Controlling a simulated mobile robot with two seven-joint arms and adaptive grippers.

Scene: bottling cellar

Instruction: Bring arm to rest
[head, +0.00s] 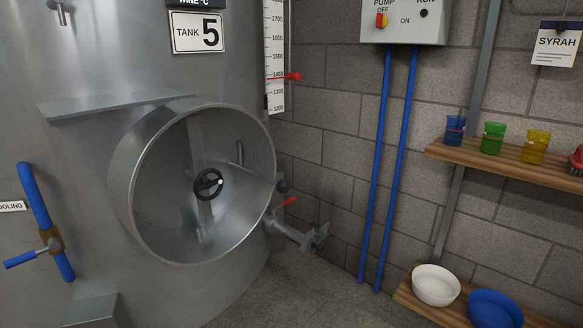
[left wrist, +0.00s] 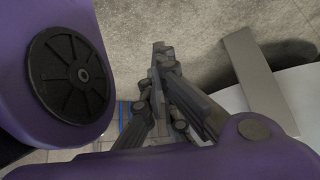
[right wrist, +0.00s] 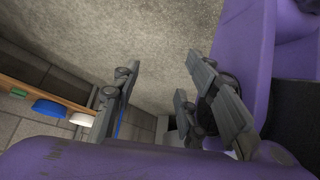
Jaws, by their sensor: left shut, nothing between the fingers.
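My left gripper (left wrist: 162,55) shows in the left wrist view with its grey fingers together and nothing between them. It hangs over bare grey floor. My right gripper (right wrist: 160,66) shows in the right wrist view with its fingers apart and empty, also over floor. Neither gripper nor arm is in the head view. Purple arm parts of mine fill the edges of both wrist views.
A steel tank (head: 90,130) with an open round manway (head: 120,190) stands at left, an outlet valve (head: 295,235) jutting from it. A wall shelf (head: 480,158) holds several cups. A low shelf (head: 415,303) holds a white bowl (head: 436,287) and a blue bowl (head: 493,310). Floor (head: 290,295) between is clear.

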